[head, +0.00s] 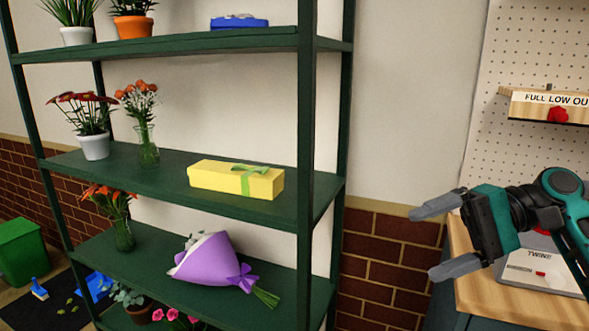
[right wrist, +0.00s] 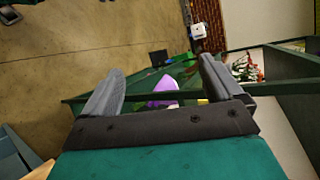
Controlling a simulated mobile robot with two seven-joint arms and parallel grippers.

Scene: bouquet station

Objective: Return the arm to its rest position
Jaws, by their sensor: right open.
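My right gripper (head: 436,238) is at the right of the head view, in front of the wall between the green shelf unit and the wooden workbench. Its two grey fingers are spread apart with nothing between them. In the right wrist view the open fingers (right wrist: 158,88) frame part of the green shelf and a purple wrapped bouquet beyond. My right arm comes in from the right edge of the head view. My left gripper is not in view.
The green shelf (head: 268,201) bears a yellow gift box (head: 215,178). A purple bouquet (head: 207,260) lies one level below. Potted and vased flowers stand to the left. The workbench (head: 520,294) holds a twine station (head: 540,270). A green bin (head: 22,249) stands at far left.

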